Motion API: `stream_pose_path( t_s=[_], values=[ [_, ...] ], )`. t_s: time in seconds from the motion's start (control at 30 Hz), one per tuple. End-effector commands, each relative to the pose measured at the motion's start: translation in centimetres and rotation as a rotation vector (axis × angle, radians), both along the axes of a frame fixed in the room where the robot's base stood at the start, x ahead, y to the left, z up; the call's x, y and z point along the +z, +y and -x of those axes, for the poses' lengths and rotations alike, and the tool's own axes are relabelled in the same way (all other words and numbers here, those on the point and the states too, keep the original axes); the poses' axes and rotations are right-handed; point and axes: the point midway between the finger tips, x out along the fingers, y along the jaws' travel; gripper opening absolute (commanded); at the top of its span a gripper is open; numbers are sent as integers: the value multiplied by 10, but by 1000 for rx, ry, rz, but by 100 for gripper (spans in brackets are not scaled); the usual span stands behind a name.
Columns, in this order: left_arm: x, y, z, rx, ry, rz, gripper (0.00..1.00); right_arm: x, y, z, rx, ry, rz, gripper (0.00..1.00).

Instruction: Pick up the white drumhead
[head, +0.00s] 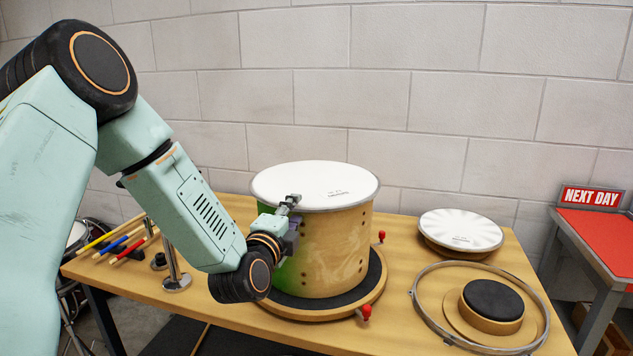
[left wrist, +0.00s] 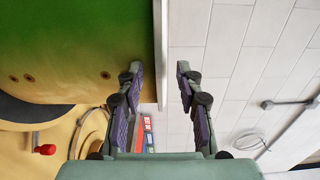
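A white drumhead (head: 316,185) lies on top of a drum shell (head: 325,248), which is part green and part bare wood. My left gripper (head: 291,201) is at the drum's near upper edge. In the left wrist view, my left gripper (left wrist: 158,78) is open, with a gap between its fingers. The drumhead's edge (left wrist: 161,45) shows there as a thin pale strip between the two fingertips, nearer the left one; I see no finger closed on it. The green shell (left wrist: 75,45) is on the left. My right gripper is not in view.
The drum stands on a round dark-topped base (head: 372,285) with red knobs. To its right are a second pale drumhead (head: 460,229) on a stand and a metal hoop (head: 422,297) around a black pad (head: 492,299). Drumsticks (head: 118,243) and a metal post (head: 172,262) are at left.

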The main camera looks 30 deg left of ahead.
Motion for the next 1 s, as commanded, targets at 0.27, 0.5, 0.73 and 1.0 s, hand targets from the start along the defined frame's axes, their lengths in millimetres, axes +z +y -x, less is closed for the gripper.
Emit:
stream_pose_path(
  t_s=[0.27, 0.5, 0.73, 1.0],
  values=[
    [0, 0, 0, 0, 0, 1, 12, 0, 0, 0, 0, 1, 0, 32],
    [0, 0, 0, 0, 0, 1, 0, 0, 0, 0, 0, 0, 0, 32],
    [0, 0, 0, 0, 0, 0, 0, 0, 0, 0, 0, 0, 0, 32],
    [3, 0, 0, 1, -3, 0, 0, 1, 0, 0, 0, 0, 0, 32]
  ],
)
